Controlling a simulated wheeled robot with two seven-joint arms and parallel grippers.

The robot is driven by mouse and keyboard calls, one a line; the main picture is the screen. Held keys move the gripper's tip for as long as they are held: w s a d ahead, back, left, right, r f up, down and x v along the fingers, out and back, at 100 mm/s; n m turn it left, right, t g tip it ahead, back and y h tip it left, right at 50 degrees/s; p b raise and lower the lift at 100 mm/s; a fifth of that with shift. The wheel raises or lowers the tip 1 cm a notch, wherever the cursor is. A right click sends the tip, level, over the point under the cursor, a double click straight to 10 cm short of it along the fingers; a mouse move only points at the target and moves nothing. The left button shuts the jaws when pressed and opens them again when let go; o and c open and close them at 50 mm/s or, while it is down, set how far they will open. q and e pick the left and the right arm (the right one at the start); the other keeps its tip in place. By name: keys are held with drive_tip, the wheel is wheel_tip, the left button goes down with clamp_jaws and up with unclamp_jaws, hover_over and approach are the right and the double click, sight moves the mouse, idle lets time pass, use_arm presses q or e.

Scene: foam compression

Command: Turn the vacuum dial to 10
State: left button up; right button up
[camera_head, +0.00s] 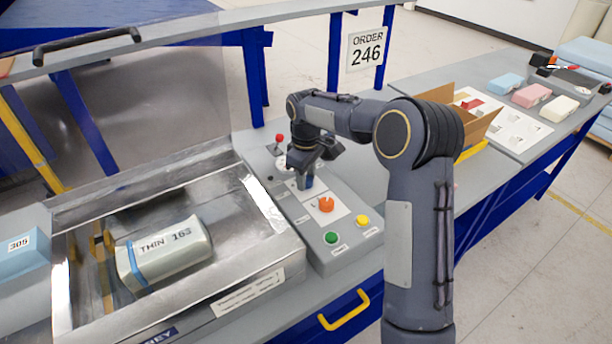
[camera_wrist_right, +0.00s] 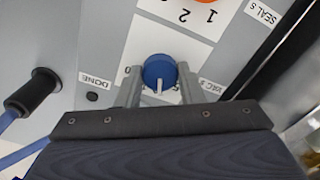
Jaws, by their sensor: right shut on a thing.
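My right gripper (camera_wrist_right: 160,82) is shut on a blue dial (camera_wrist_right: 159,69), one finger on each side of it. A white pointer mark shows on the dial, towards the bottom of the wrist picture. The dial's white scale card is mostly covered, and I cannot read the setting. In the head view my right gripper (camera_head: 306,178) reaches down onto the control panel (camera_head: 318,248), and a little of the blue dial (camera_head: 309,184) shows below it. My left gripper is not in view.
An orange dial (camera_head: 326,205), a green button (camera_head: 331,237) and a yellow button (camera_head: 362,221) sit nearby on the panel. A red-knobbed lever (camera_head: 280,138) stands behind. A wrapped THIN 163 block (camera_head: 165,252) lies in the metal chamber at left. A cardboard box (camera_head: 480,125) stands right.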

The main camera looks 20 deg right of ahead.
sight(307, 179)
drive_tip(key=o, duration=1)
wheel_tip(307, 179, up, 7)
drive_tip(key=shift+f+b, duration=0.15)
drive_tip(key=shift+b, duration=0.15)
drive_tip(key=shift+r, duration=0.6)
